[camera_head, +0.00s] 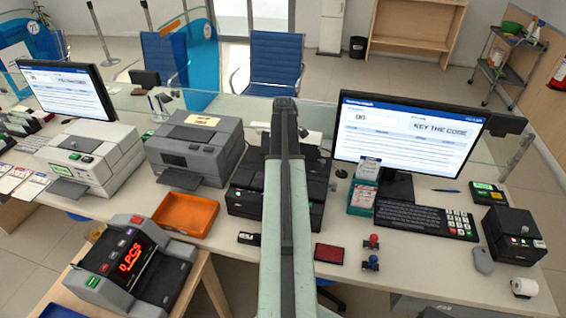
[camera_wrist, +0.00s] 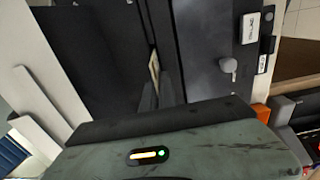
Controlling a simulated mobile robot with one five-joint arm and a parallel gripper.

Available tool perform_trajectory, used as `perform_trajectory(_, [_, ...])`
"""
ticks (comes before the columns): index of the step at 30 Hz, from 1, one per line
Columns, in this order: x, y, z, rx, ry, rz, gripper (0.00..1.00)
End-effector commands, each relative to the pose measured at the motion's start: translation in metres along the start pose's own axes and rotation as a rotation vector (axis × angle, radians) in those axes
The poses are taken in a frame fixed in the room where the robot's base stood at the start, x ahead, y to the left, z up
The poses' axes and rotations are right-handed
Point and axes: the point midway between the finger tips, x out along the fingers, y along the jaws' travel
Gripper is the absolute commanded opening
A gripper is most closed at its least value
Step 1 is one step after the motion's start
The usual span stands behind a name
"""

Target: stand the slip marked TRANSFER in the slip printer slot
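My gripper (camera_wrist: 158,82) is over the black machine (camera_head: 248,200) at the middle of the counter. In the wrist view its two dark fingers are close together, with a narrow pale slip (camera_wrist: 154,62) seen nearly edge-on at their tips. The slip's marking cannot be read. The black machine fills much of the wrist view (camera_wrist: 205,60), with a grey knob and small labels on its face. The slip lies by a dark edge there; I cannot tell whether it is in a slot. In the head view my arm hides the fingertips and the machine's middle.
A grey printer (camera_head: 195,150) and an orange tray (camera_head: 186,213) are left of the black machine. A monitor (camera_head: 405,135), a slip holder (camera_head: 362,198) and a keyboard (camera_head: 420,220) are to its right. More slips (camera_head: 30,187) lie at the far left.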

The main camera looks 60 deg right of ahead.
Motion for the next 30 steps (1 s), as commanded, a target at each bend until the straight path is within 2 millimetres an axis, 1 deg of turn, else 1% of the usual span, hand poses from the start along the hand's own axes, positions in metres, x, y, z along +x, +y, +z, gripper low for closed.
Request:
perform_trajectory(1, [0.0057, 0.0000, 0.0001, 0.000, 0.000, 0.000, 0.00])
perform_trajectory(4, [0.0091, 0.0000, 0.0002, 0.000, 0.000, 0.000, 0.00])
perform_trajectory(14, [0.0095, 0.0001, 0.0004, 0.001, 0.000, 0.000, 0.00])
perform_trajectory(17, [0.0095, 0.0001, 0.0004, 0.001, 0.000, 0.000, 0.24])
perform_trajectory(18, [0.0095, 0.0001, 0.0004, 0.001, 0.000, 0.000, 0.27])
perform_trajectory(30, [0.0096, 0.0002, 0.0004, 0.001, 0.000, 0.000, 0.27])
